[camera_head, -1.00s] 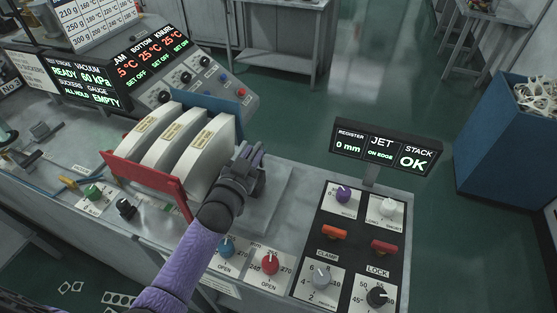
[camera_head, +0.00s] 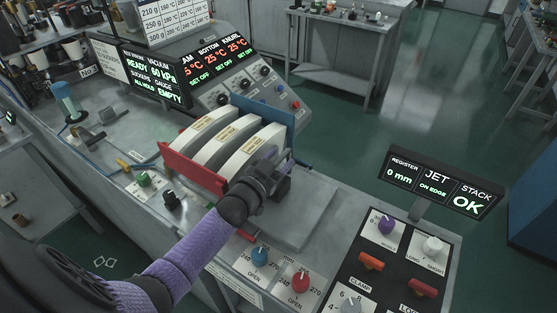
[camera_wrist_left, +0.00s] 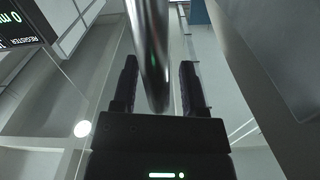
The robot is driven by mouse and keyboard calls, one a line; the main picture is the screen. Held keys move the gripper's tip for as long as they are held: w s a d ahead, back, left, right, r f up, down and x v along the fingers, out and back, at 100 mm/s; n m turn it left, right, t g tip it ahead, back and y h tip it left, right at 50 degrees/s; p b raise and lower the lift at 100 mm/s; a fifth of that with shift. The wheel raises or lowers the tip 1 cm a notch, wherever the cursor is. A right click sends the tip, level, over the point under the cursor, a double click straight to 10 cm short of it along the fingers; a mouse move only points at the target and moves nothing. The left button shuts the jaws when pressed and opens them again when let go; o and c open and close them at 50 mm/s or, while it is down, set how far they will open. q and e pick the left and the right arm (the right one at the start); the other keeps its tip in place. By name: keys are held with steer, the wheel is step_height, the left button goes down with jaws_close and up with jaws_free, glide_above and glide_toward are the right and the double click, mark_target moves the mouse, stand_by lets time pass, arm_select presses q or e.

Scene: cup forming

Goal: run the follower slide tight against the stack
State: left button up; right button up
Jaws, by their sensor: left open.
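The stack of white curved pieces (camera_head: 228,143) with tan labels stands on edge between a red plate (camera_head: 192,167) and a blue plate (camera_head: 262,114) in the head view. My left gripper (camera_head: 278,172) is at the stack's right end, close to the nearest white piece, and hides what lies behind it. In the left wrist view, the open fingers (camera_wrist_left: 158,85) have a shiny upright metal bar (camera_wrist_left: 150,45) between them, with a gap visible on the right side. I cannot tell which part is the follower slide. My right gripper is out of view.
A display (camera_head: 441,183) reads register 0 mm, jet on edge, stack OK. A black knob panel (camera_head: 395,262) stands at the lower right. Blue (camera_head: 260,255) and red (camera_head: 300,281) knobs sit at the front edge. The grey plate (camera_head: 300,215) right of the gripper is clear.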

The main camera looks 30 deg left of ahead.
arm_select(q)
steer(key=s+p, duration=0.1)
steer(key=s, duration=0.9)
steer(key=shift+a, duration=0.15)
